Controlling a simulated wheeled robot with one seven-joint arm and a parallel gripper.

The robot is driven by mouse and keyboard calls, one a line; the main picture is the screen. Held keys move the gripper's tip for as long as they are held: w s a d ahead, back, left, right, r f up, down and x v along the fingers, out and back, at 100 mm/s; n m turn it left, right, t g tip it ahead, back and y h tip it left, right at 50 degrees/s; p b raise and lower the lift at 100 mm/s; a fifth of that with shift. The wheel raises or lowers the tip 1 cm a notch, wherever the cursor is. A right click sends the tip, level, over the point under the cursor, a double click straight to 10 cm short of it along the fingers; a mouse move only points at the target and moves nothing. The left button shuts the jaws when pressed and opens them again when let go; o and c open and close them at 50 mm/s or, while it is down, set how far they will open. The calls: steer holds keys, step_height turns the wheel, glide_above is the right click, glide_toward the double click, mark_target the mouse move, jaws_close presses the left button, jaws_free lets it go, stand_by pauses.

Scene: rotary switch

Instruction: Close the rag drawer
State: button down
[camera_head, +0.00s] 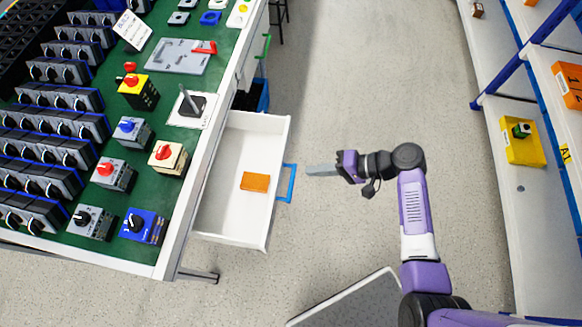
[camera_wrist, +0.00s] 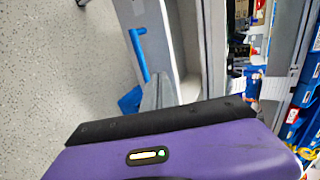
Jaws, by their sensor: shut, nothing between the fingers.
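The white drawer (camera_head: 222,190) stands pulled out from under the green-topped workbench. An orange block (camera_head: 255,182) lies inside it; I cannot make out a rag. The drawer's blue handle (camera_head: 287,183) is on its front panel. My gripper (camera_head: 309,170) is shut and empty, pointing left, just to the right of the blue handle and apart from it. In the wrist view a blue handle (camera_wrist: 139,55) shows on a pale front panel, beyond the grey fingers (camera_wrist: 158,92).
The workbench (camera_head: 160,245) carries several rotary switches at the left. A green handle (camera_head: 266,46) and a dark blue bin (camera_head: 258,96) are beyond the drawer. Shelves (camera_head: 500,190) stand at the right. A grey platform (camera_head: 355,303) is on the floor below. Open floor (camera_head: 340,90) lies between.

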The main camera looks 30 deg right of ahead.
mark_target(280, 171)
steer(key=x, duration=0.3)
steer(key=r+x, duration=0.1)
steer(key=x, duration=0.1)
steer(key=shift+w+a+f+p, duration=0.1)
steer(key=shift+w+a+p, duration=0.25)
steer(key=shift+a, duration=0.15)
steer(key=shift+w+a, duration=0.45)
steer(key=shift+a, duration=0.15)
steer(key=shift+a, duration=0.1)
steer(key=w+a+b, duration=0.3)
steer(key=w+a, duration=0.6)
steer(key=a, duration=0.4)
steer(key=shift+w, duration=0.4)
steer(key=shift+a, duration=0.1)
